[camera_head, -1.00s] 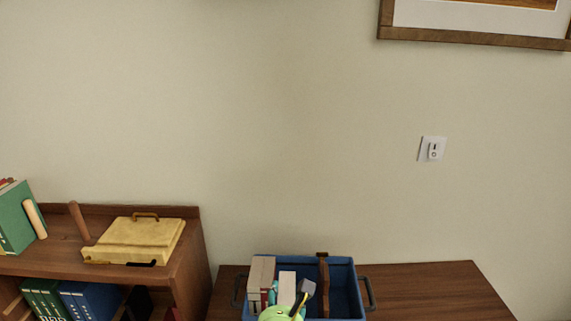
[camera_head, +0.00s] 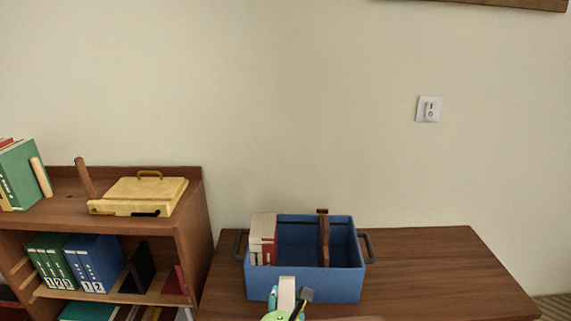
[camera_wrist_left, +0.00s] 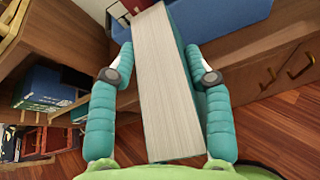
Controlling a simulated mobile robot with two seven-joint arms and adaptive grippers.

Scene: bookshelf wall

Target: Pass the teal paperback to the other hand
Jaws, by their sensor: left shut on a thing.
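My left gripper (camera_head: 288,304) is at the bottom centre of the head view, in front of the blue crate. Its teal fingers are shut on a thick book, the teal paperback (camera_head: 287,290). In the left wrist view the paperback (camera_wrist_left: 160,85) stands between the two fingers (camera_wrist_left: 163,70), with its pale page block towards the camera and a thin strip of teal cover along the right side. Most of its cover is hidden. My right gripper is not in view.
The blue crate (camera_head: 340,287) stands on a brown cabinet (camera_head: 430,270), with books at its left and a brown divider. A bookshelf (camera_head: 196,235) at the left bears a yellow box (camera_head: 140,195), green books (camera_head: 18,175) and blue binders (camera_head: 95,262). The cabinet's right top is clear.

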